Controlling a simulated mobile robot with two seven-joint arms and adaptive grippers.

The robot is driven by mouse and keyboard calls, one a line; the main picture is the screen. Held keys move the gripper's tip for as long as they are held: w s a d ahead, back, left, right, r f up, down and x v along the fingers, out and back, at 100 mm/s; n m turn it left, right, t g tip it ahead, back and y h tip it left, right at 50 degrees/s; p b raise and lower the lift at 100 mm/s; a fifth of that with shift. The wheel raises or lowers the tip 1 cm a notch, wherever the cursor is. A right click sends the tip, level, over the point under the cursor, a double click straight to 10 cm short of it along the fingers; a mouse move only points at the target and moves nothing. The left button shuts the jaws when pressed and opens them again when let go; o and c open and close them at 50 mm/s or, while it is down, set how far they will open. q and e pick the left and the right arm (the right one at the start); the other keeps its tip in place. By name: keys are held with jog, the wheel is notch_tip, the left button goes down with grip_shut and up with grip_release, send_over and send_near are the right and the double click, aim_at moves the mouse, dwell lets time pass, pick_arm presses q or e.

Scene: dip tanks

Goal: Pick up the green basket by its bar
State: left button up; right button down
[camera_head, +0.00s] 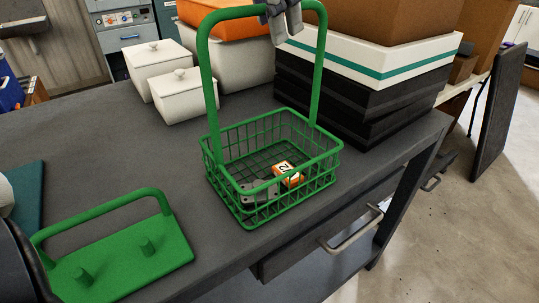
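The green wire basket (272,207) stands upright on the dark grey table, with its tall bar (210,85) arching above it. An orange and white block with dark markings (287,174) and a grey part (260,191) lie inside it. My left gripper (284,28) is at the top of the bar, at the upper picture edge. Its fingers point down and cover a short stretch of the bar. Most of the hand is cut off, and I cannot tell whether the fingers are closed on the bar. My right gripper is not in view.
White lidded containers (187,97) and an orange-topped bin stand behind the basket. Stacked black trays (330,105) stand close at its right. A green plate with a handle and pegs (120,262) lies at front left. The table between plate and basket is clear.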

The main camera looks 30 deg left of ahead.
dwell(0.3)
pick_arm(q)
grip_shut()
dwell(0.4)
